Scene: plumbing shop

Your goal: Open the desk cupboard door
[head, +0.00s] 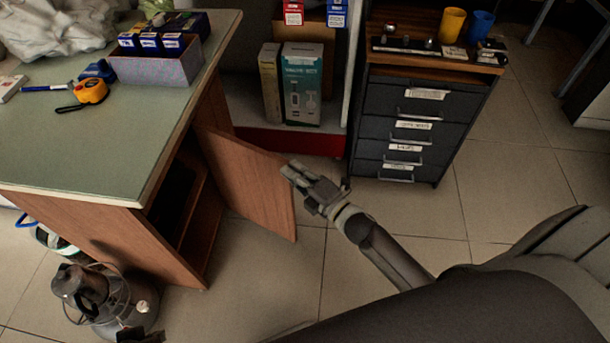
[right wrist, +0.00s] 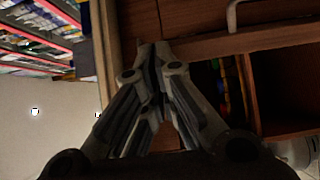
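The desk cupboard door (head: 252,185) is a reddish-brown wood panel on the right side of the green-topped desk (head: 75,140). It stands part open, swung out from the desk, and the dark inside with a shelf (head: 195,205) shows. My right gripper (head: 292,172) is at the upper corner of the door's free edge, close to or touching it. In the right wrist view its fingers (right wrist: 153,55) come together at the tips with only a thin dark gap. Nothing clearly held shows between them. I do not make out my left gripper.
A dark drawer unit (head: 415,125) stands behind my right gripper. Boxes (head: 302,85) sit on a low red-edged shelf. A grey machine (head: 105,295) stands on the floor by the desk's front. The tiled floor (head: 275,270) around the door is clear.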

